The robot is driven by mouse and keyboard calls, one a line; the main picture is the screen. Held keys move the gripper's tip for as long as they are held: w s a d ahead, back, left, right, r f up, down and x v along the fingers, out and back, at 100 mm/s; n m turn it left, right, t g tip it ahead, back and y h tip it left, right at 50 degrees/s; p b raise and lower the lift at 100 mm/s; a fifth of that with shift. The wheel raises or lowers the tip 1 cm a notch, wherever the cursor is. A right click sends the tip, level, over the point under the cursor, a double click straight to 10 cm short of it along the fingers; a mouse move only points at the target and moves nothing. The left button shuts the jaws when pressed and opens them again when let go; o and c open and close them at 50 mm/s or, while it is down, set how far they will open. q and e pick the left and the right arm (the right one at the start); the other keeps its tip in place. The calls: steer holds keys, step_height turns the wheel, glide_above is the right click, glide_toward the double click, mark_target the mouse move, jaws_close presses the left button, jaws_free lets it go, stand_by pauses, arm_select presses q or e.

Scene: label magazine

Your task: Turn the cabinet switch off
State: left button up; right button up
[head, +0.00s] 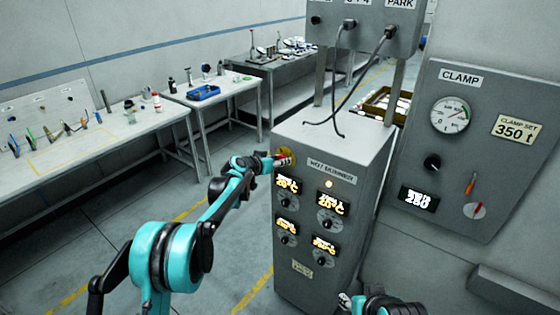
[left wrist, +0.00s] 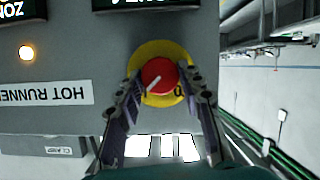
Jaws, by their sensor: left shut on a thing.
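The grey hot runner cabinet (head: 350,158) stands in the middle of the head view. Its switch is a red round knob (left wrist: 159,74) on a yellow disc (left wrist: 150,52), at the cabinet's upper left in the head view. A white line on the knob slants to the lower left in the left wrist view. My left gripper (head: 283,160) is shut on the knob, one finger on each side; its fingers show in the left wrist view (left wrist: 160,92). The lamp (head: 329,184) glows amber. My right gripper (head: 345,300) is at the bottom edge, its fingers unclear.
Several lit displays and dials sit on the cabinet front. A grey box with cables (head: 365,25) stands above it. The clamp panel (head: 465,150) is on the right. Workbenches with tools (head: 95,140) line the left wall. The floor left of the cabinet is open.

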arm_select(q)
steer(key=shift+w+a+f+n+g+h+b, duration=0.2)
steer(key=shift+n+h+b, duration=0.8)
steer(key=shift+n, duration=1.25)
steer(key=shift+s+a+f+n+g+h+b, duration=0.1)
steer(key=shift+n+g+h+b, duration=0.3)
steer(key=shift+n+h, duration=1.4)
steer(key=shift+w+a+f+n+g+h+b, duration=0.15)
steer(key=shift+n+h+b, duration=0.7)
steer(key=shift+n, duration=1.8)
steer(key=shift+d, duration=0.1)
steer(key=o, duration=1.2)
steer(key=shift+c, duration=0.2)
